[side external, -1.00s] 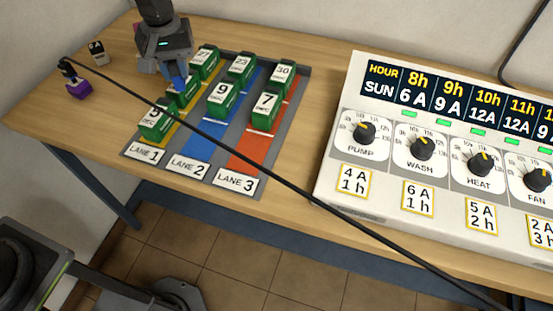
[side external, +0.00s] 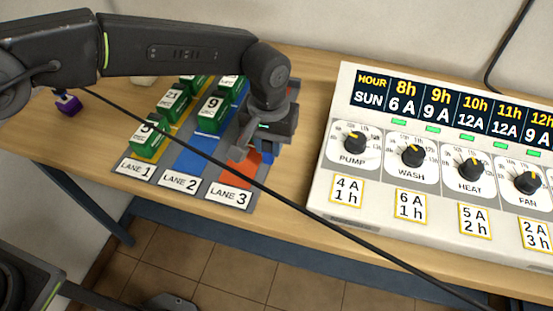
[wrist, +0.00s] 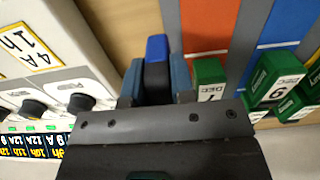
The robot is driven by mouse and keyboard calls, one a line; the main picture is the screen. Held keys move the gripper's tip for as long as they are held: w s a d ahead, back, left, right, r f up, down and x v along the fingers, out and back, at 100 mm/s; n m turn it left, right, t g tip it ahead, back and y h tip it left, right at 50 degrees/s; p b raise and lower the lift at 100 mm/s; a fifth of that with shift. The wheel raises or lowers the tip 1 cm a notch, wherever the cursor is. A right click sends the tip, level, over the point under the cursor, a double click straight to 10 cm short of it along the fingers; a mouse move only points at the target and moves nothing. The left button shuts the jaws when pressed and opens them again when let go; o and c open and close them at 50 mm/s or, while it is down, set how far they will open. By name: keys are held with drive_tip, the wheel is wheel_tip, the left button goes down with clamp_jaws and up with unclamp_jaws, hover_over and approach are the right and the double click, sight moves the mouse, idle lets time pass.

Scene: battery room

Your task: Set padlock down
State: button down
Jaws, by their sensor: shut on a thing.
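My gripper (side external: 265,156) is at the right edge of the lane board, beside lane 3. In the wrist view, its blue fingers (wrist: 156,84) are closed on the sides of a blue and dark piece, which I take as the padlock (wrist: 157,48). Only part of the padlock shows, and no shackle can be made out. It is over the wood strip beside the board's grey edge. I cannot tell whether it touches the table. In the side view, my gripper mostly hides it.
The white control panel (side external: 345,205) stands to the right. Green numbered blocks (side external: 211,114) stand on the lanes; one in lane 3 (wrist: 208,72) is close to my fingers. A purple object (side external: 67,104) sits far left. A black cable (side external: 300,200) crosses the side view.

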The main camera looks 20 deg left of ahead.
drive_tip(key=shift+s+d+f, duration=0.15)
drive_tip(key=shift+d+f, duration=0.3)
drive_tip(key=shift+d, duration=0.3)
drive_tip(key=shift+f, duration=2)
drive_tip(key=shift+f, duration=0.2)
drive_tip(key=c, duration=1)
unclamp_jaws()
drive_tip(key=shift+o, duration=0.2)
wheel_tip(320, 180, up, 12)
drive_tip(key=shift+r, duration=0.25)
